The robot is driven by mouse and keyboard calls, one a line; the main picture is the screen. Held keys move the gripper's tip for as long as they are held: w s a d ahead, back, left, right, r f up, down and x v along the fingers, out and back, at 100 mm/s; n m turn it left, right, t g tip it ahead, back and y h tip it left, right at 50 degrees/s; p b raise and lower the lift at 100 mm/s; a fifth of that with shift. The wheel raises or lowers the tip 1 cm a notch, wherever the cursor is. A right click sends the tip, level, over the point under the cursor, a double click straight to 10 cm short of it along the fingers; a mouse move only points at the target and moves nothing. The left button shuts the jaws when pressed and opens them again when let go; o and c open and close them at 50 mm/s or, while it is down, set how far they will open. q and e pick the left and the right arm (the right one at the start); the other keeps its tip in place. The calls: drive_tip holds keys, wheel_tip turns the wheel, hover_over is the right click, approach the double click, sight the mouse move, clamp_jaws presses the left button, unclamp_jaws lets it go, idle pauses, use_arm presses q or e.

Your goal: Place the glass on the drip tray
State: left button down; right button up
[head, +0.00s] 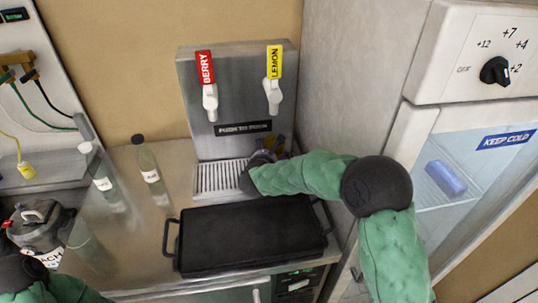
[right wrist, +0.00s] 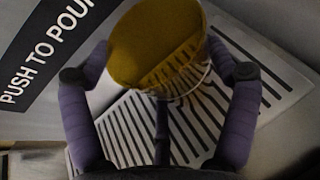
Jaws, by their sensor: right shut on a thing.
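The glass (right wrist: 158,50) shows amber-yellow in the right wrist view, with the tray's slots visible through its lower part. My right gripper (right wrist: 160,95) is shut on it, with purple fingers on both sides. In the head view my right gripper (head: 268,156) is at the right part of the drip tray, below the lemon tap, and mostly hides the glass. The slotted metal drip tray (head: 218,178) lies under the taps; it also shows in the right wrist view (right wrist: 128,130). I cannot tell whether the glass touches it. My left gripper's fingers are not visible.
The dispenser (head: 240,105) has berry (head: 207,80) and lemon (head: 273,80) taps. A black griddle (head: 250,237) stands in front of the tray. Two bottles (head: 150,172) (head: 99,168) stand at left. A dark bucket (head: 42,222) is at far left. A cooler (head: 470,180) stands right.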

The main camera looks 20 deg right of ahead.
drive_tip(key=shift+f, duration=0.15)
drive_tip(key=o, duration=1.4)
drive_tip(key=shift+a+r, duration=0.1)
drive_tip(key=shift+r, duration=0.15)
drive_tip(key=p+v, duration=0.2)
drive_tip(key=v, duration=1)
drive_tip(key=shift+p, duration=0.35)
